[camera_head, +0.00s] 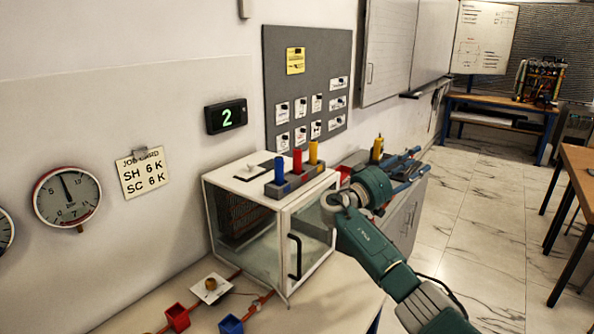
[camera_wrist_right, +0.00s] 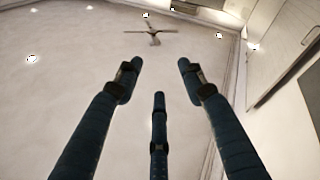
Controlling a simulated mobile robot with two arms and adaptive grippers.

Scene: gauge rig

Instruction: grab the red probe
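The red probe (camera_head: 297,162) stands upright in a grey rack (camera_head: 277,189) on top of a white glass-fronted cabinet. It is between a blue probe (camera_head: 280,168) and a yellow probe (camera_head: 313,152). My right gripper (camera_head: 417,160) is to the right of the cabinet, apart from the red probe, with its fingers pointing away to the right. In the right wrist view, its fingers (camera_wrist_right: 160,75) are spread apart with nothing between them; no probe shows there. My left gripper is not in view.
The cabinet (camera_head: 265,240) has a black door handle. Red (camera_head: 177,317) and blue (camera_head: 231,325) blocks lie on the bench in front. Open floor lies right.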

